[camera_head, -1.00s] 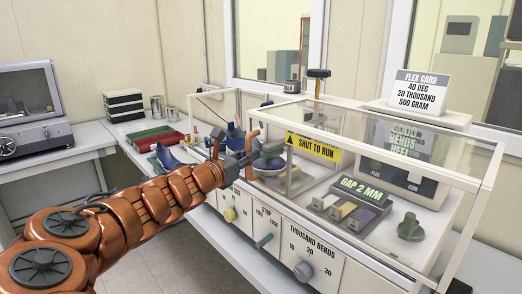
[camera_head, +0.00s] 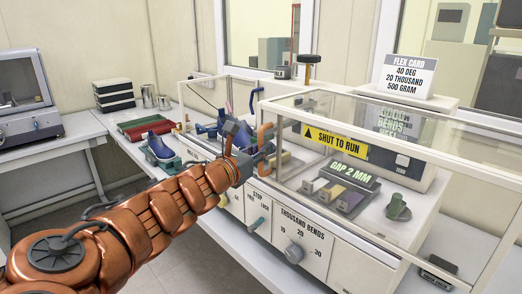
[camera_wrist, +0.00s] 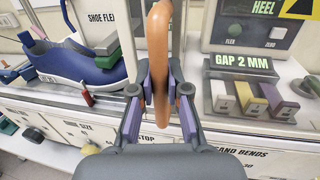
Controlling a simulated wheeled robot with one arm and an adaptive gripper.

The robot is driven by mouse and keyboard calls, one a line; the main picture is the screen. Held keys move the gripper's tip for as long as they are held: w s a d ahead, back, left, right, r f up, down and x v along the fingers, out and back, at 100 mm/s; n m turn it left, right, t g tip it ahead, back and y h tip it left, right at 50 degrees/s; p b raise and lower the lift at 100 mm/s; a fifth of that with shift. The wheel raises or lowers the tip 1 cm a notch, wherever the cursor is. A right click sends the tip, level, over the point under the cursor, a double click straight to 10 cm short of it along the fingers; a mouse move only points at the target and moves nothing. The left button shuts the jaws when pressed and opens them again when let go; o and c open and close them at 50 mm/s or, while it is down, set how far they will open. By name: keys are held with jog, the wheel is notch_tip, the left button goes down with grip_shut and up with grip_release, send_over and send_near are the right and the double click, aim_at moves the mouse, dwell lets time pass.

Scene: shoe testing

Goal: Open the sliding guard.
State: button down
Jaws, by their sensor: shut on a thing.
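The sliding guard (camera_head: 335,141) is a clear box panel in a pale frame, with a yellow "SHUT TO RUN" label, on the front of the bench machine. Its upright orange handle (camera_head: 266,137) is at its left edge. My gripper (camera_head: 250,156) is at that handle. In the wrist view, my gripper (camera_wrist: 159,98) has its two fingers shut on the orange handle (camera_wrist: 160,50), one on each side. The guard stands over the right part of the machine. The left part, with a blue shoe (camera_wrist: 75,65), is uncovered at the front.
Behind the guard are the "GAP 2 MM" block (camera_head: 352,174) and a green knob (camera_head: 398,207). Front dials (camera_head: 294,253) lie below. A blue shoe (camera_head: 160,146) and a red tray (camera_head: 145,126) are on the left bench. A flex card (camera_head: 409,74) stands on top.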

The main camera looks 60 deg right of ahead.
jog(key=c, duration=1.1)
grip_release()
jog(key=shift+c, duration=0.2)
jog(key=w+a, duration=0.1)
jog(key=a, duration=1.1)
